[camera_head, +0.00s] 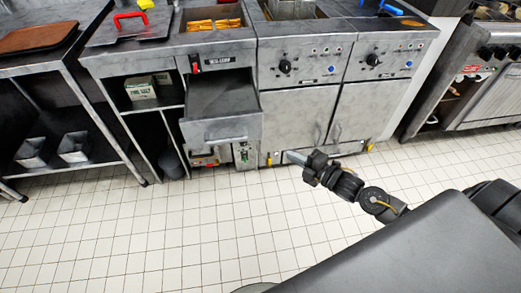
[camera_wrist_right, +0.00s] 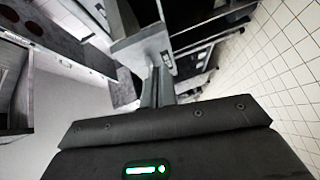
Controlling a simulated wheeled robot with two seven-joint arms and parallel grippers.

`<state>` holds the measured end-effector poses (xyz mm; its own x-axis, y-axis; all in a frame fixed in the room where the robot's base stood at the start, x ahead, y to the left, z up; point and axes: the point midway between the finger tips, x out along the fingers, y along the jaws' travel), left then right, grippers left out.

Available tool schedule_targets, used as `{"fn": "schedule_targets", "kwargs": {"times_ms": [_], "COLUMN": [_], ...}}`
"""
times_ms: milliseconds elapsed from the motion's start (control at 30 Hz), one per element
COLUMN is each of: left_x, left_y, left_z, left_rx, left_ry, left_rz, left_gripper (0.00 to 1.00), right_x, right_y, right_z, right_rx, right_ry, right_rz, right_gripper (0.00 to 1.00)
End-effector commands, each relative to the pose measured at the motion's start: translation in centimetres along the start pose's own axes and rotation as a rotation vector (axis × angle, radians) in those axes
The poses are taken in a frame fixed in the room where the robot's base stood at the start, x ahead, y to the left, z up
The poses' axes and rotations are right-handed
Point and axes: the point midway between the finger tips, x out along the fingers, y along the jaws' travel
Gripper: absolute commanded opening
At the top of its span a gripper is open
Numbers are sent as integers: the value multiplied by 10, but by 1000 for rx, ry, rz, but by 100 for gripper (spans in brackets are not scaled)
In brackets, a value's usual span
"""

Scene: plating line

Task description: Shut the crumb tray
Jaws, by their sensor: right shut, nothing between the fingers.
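The crumb tray (camera_head: 222,129) is a grey metal drawer under the fry station at the left-centre of the head view. It is pulled out, with its inside showing from above. My right gripper (camera_head: 290,156) is to the right of the tray's front and appears apart from it in the head view. Its fingers are shut and empty; they also show in the wrist view (camera_wrist_right: 156,88). A grey metal part lies just beyond the fingertips there, but I cannot tell for sure what it is. My left gripper is not in view.
Fryer cabinets with knobs (camera_head: 300,110) stand right of the tray. An open shelf with a green and white box (camera_head: 140,88) is to its left. A steel rack (camera_head: 75,110) stands further left. The tiled floor (camera_head: 160,230) in front is clear.

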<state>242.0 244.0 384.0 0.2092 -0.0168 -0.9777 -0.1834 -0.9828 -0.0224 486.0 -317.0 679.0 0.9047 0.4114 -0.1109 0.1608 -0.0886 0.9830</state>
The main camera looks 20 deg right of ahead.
Motion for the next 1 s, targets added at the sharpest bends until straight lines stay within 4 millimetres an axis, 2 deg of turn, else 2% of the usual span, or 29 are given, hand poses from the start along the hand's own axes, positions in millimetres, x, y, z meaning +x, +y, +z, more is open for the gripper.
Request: {"fn": "schedule_targets", "kwargs": {"times_ms": [33, 200, 467, 667, 1000], "left_x": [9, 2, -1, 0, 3], "left_y": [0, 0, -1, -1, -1], "left_z": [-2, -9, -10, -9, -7], "left_rx": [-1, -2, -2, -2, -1], "left_ry": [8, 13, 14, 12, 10], "left_rz": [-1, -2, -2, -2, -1], "left_gripper": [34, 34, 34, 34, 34], "right_x": [2, 0, 6, 36, 104], "right_y": [3, 28, 35, 39, 44], "right_z": [-9, -31, -34, -37, -46], "right_rx": [-53, -147, -156, -154, -153], "right_ry": [42, 112, 118, 117, 117], "right_rz": [34, 96, 106, 108, 105], "right_gripper": [0, 0, 0, 0, 0]}}
